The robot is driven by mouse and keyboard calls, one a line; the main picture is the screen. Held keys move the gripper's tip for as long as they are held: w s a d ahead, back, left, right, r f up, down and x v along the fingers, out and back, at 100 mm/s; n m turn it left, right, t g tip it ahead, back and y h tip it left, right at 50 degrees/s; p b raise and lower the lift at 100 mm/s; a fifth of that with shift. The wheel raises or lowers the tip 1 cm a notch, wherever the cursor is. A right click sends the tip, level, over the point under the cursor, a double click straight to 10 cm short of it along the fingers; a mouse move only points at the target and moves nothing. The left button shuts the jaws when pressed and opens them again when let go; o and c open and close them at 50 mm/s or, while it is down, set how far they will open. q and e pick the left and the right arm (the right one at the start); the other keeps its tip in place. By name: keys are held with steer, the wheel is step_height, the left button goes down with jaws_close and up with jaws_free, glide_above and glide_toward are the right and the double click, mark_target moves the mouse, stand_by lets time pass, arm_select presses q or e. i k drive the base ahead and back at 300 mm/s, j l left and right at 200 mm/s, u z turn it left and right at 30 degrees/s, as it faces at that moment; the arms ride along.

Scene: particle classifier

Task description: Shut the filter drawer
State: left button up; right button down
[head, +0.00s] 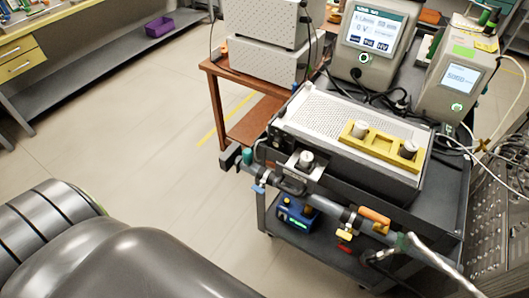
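The filter drawer (314,171) is a small silver tray at the front left of the perforated grey box (335,112) on the cart. It sticks out from the box's front face, and a silver cylindrical piece (306,157) sits on it. A pipe assembly with valves passes in front of and below it. A yellow holder (381,146) with two similar silver pieces lies on top of the box. Neither of my grippers is in view.
The black cart (440,200) carries two instruments with screens (368,35) and (458,82). A blue device (296,216) sits on its lower shelf. Cables and a hose hang at the right. A brown side table (255,125) stands behind. The floor at left is clear.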

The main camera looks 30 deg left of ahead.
mark_target(291, 172)
steer(key=u, duration=0.65)
